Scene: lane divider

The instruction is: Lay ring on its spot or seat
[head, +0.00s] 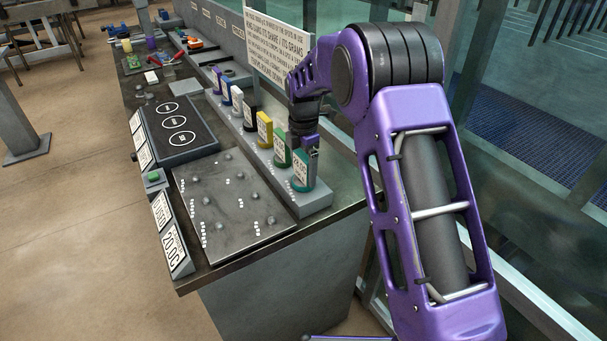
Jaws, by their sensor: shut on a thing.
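My gripper (305,152) is at the near end of a row of labelled, coloured containers on a grey rack (318,201). It points down and appears shut on the nearest one, a teal-green container (302,185) with a white label. That container is at the rack, partly hidden by the gripper; I cannot tell if it touches the rack. No loose ring is clearly recognisable. A black board (203,138) to the left shows several white circle outlines.
Green (280,151), yellow (265,130) and black (249,112) containers stand close behind the gripper. A grey plate (238,220) with low bumps lies left. A sign panel (274,48) and glass stand behind. Tools and small items lie at the bench's far end.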

